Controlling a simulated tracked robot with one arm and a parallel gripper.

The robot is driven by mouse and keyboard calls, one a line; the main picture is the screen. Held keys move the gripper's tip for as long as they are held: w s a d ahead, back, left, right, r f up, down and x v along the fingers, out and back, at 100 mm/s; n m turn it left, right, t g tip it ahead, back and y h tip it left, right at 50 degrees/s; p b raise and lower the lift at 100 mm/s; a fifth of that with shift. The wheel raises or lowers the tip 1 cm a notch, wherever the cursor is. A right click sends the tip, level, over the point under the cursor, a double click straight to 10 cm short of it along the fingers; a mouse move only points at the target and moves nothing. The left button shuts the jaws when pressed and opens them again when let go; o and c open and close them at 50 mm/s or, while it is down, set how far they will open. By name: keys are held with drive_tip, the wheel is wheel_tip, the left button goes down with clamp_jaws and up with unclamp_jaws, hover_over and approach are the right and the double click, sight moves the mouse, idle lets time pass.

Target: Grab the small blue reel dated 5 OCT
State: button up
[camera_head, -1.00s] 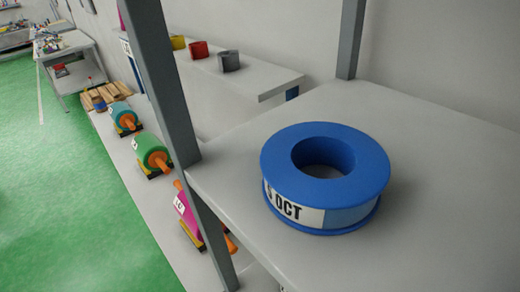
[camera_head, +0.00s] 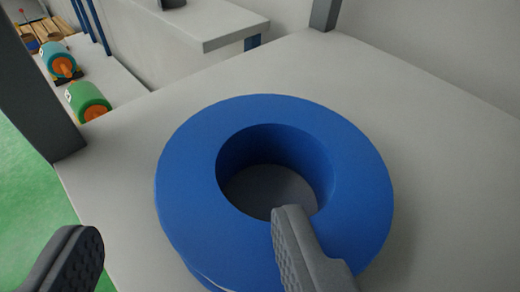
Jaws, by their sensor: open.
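The blue reel (camera_head: 190,185) lies flat on a grey shelf (camera_head: 430,150), its round centre hole facing up. Its label is almost wholly out of sight now; "OCT" showed on its side a second ago. My gripper (camera_head: 180,245) is open and empty, close above the reel's near side. The right finger's tip appears over the near edge of the hole; I cannot tell whether it reaches inside. The left finger is out to the left of the reel, over the shelf's left edge. The near part of the reel is partly hidden by the right finger.
A dark grey post (camera_head: 35,90) stands at the shelf's left edge and another post (camera_head: 325,12) at the back. The shelf right of the blue reel is clear.

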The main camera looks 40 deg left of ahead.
sight(196, 169)
drive_tip(key=shift+p+x, duration=0.75)
drive_tip(key=shift+x, duration=2.3)
drive_tip(key=c, duration=1.1)
